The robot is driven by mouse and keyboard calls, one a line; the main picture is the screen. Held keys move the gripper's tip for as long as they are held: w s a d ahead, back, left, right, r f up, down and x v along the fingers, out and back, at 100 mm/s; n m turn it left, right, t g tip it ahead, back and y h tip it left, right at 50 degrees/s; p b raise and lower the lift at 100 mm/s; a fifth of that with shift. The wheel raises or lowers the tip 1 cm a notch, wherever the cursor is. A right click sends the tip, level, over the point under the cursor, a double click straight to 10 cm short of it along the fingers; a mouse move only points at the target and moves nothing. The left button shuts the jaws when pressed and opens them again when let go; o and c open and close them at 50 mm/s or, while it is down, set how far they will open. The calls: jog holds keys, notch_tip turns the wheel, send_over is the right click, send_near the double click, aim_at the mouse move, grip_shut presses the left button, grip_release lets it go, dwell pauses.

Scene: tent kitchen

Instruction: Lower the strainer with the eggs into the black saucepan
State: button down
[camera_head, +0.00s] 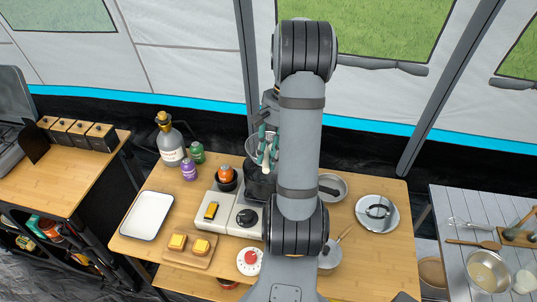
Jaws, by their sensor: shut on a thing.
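My gripper (265,147), with teal fingers, is shut on the pale handle of the strainer (251,148). The strainer's metal basket shows just left of the fingers, and my arm hides much of it. The eggs cannot be made out. The black saucepan (257,184) stands on the white stove, below the gripper in the picture. My arm covers its right side. I cannot tell whether the strainer is over the saucepan or partly in it.
A white tray (147,216), a board with bread (190,247) and bottles (171,145) are to the left. A grey pan (332,187) and a lid (378,213) lie right of my arm.

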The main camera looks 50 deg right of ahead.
notch_tip(320, 180, down, 13)
jog(key=b, duration=1.1)
jog(key=shift+a+f+b, duration=0.1)
jog(key=shift+f+b, duration=0.35)
jog(key=shift+b, duration=0.1)
dwell(0.9)
jog(key=c, duration=1.4)
grip_release()
jog(key=shift+c, duration=0.2)
jog(key=v, duration=1.2)
jog(key=x, duration=1.1)
jog(key=shift+p, duration=0.35)
